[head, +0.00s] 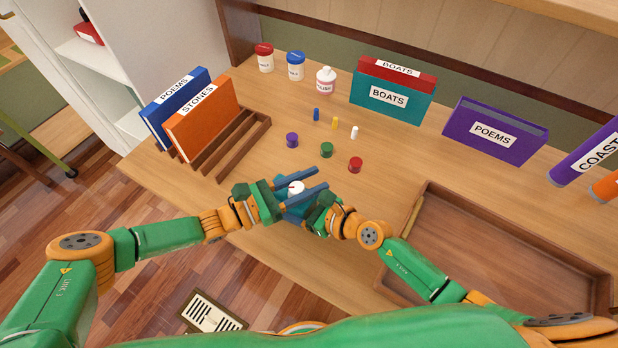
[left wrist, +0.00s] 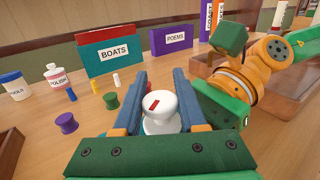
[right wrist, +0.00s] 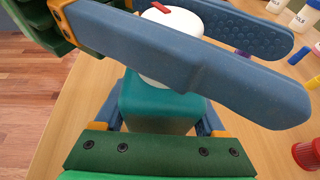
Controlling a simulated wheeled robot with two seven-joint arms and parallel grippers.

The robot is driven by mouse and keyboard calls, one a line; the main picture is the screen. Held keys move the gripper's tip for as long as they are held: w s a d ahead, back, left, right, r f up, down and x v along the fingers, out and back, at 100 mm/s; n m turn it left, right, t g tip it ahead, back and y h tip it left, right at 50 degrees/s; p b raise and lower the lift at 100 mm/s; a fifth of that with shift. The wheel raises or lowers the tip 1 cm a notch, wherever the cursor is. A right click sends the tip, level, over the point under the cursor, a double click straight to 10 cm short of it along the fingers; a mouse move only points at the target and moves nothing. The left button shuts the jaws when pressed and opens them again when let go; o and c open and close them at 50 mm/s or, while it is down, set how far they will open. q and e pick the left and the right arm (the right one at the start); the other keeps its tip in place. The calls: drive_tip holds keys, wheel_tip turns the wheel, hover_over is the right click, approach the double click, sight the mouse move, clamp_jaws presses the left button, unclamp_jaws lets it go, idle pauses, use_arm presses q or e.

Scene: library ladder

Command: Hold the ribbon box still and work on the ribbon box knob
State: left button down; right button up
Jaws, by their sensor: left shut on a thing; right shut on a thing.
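The ribbon box (right wrist: 160,105) is a teal block low over the near edge of the table. Its white round knob (left wrist: 160,108) has a red mark and sits on top; the knob also shows in the head view (head: 296,187). My left gripper (head: 322,178) is shut on the knob, with one blue finger on each side and the tips reaching past it. My right gripper (right wrist: 158,122) is shut on the box below the knob. In the right wrist view the left fingers cross in front and hide part of the knob. The right fingertips are mostly hidden.
Purple (head: 292,140), green (head: 326,150) and red (head: 355,164) spools stand beyond the grippers, with small pegs behind. A slotted rack (head: 243,150) holds books at left. An empty brown tray (head: 425,200) lies at right. Jars and boxes line the back.

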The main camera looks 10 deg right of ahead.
use_arm(q)
drive_tip(key=shift+g, duration=0.3)
drive_tip(key=c, duration=0.5)
unclamp_jaws()
drive_tip(key=shift+s+a, duration=0.1)
drive_tip(key=v, duration=1.2)
drive_tip(key=shift+f, duration=0.1)
drive_tip(key=shift+o, duration=0.2)
